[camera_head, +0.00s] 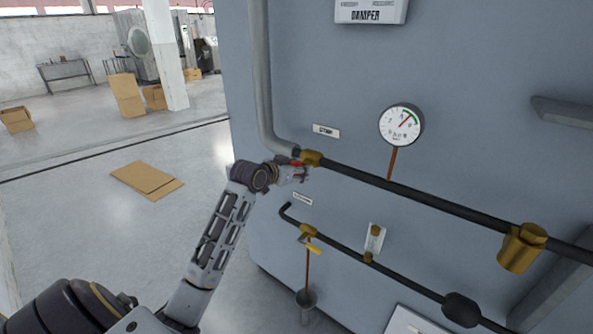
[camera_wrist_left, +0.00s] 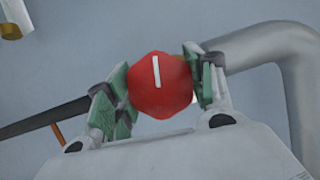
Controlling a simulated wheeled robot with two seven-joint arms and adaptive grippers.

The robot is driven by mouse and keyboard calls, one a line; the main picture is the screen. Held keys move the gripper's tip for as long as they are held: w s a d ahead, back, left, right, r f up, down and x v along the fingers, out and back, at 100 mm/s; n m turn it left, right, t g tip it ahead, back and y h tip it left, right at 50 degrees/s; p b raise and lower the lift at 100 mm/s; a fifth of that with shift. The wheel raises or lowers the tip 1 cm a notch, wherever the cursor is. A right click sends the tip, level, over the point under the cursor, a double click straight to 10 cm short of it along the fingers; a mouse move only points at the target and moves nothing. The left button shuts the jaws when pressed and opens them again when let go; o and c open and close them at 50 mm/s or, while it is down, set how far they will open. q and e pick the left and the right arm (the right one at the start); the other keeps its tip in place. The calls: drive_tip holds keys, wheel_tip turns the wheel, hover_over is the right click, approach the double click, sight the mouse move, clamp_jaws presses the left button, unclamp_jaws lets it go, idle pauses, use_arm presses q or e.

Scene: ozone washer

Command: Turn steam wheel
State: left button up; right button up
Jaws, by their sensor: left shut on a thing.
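The steam wheel is a red rounded knob (camera_wrist_left: 160,88) with a white line mark, seen large in the left wrist view. In the head view only a bit of its red (camera_head: 297,163) shows beside the brass valve body (camera_head: 312,158) on the upper pipe. My left gripper (camera_head: 300,173) reaches it from the left. In the left wrist view the green-padded fingers (camera_wrist_left: 160,92) are on both sides of the red wheel and shut on it. The white mark stands nearly upright in that view, tilted slightly. My right gripper is not in view.
A dark pipe (camera_head: 440,204) runs right from the valve below a round gauge (camera_head: 401,124). A lower pipe (camera_head: 345,247) has a yellow-handled valve (camera_head: 308,236). A grey pipe (camera_head: 264,90) rises along the machine's left edge. Open floor with flat cardboard (camera_head: 147,180) lies left.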

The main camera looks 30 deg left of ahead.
use_arm(q)
drive_tip(key=shift+f, duration=0.2)
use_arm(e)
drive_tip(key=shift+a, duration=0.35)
use_arm(q)
drive_tip(key=o, duration=1)
drive_tip(key=shift+r, duration=0.1)
drive_tip(key=v, duration=1.2)
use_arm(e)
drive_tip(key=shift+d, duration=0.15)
use_arm(q)
drive_tip(key=shift+w+r, duration=0.1)
drive_tip(key=shift+r, duration=0.05)
